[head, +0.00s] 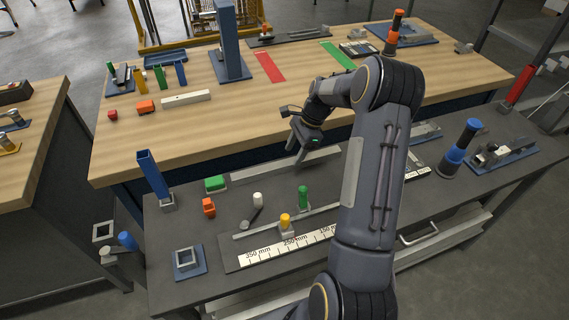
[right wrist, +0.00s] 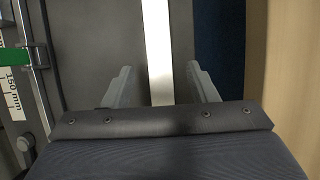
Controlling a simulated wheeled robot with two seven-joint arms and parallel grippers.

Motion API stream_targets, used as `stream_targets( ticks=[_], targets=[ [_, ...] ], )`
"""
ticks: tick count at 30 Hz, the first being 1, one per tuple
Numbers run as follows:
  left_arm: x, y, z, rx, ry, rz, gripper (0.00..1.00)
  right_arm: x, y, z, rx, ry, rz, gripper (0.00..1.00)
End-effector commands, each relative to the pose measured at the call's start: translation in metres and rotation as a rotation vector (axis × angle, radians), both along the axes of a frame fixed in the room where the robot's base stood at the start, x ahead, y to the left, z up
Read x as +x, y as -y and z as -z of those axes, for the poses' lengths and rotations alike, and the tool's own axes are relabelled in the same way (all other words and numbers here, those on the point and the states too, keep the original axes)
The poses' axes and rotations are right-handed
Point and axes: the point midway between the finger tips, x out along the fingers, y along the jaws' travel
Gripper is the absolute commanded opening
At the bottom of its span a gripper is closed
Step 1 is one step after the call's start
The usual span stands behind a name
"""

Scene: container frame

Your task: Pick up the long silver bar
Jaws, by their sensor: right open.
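A long silver bar (head: 258,171) lies along the back edge of the dark grey bench top (head: 190,225), in front of the wooden table. My right gripper (head: 297,154) is open and points down over the bar. In the right wrist view the bar (right wrist: 157,40) runs lengthwise between the two open fingers of the gripper (right wrist: 159,72), with a gap on each side. I cannot tell the exact height of the fingers over it. My left gripper is not in view.
The wooden table (head: 225,120) rises just behind the bar. A green block (head: 215,184), an orange part (head: 208,207), a green-topped peg (head: 303,198) and a ruler fixture (head: 290,246) stand nearby. A blue upright channel (head: 153,175) stands at the left.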

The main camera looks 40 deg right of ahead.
Motion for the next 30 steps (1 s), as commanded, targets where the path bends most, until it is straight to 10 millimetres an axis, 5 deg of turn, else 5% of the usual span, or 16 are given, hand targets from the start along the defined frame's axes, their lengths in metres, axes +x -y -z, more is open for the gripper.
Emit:
stream_targets(
  ticks=[7, 16, 27, 30],
  targets=[
    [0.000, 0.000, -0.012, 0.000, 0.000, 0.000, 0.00, 0.004, -0.015, 0.031, 0.002, -0.004, -0.003, 0.53],
    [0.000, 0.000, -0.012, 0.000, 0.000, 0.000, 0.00, 0.005, -0.016, 0.035, 0.000, 0.000, -0.002, 0.51],
    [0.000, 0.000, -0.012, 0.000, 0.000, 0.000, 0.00, 0.005, -0.016, 0.035, 0.000, 0.000, -0.002, 0.03],
    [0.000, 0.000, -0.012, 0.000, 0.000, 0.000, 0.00, 0.005, -0.016, 0.035, 0.000, 0.001, -0.003, 0.00]
  ],
)
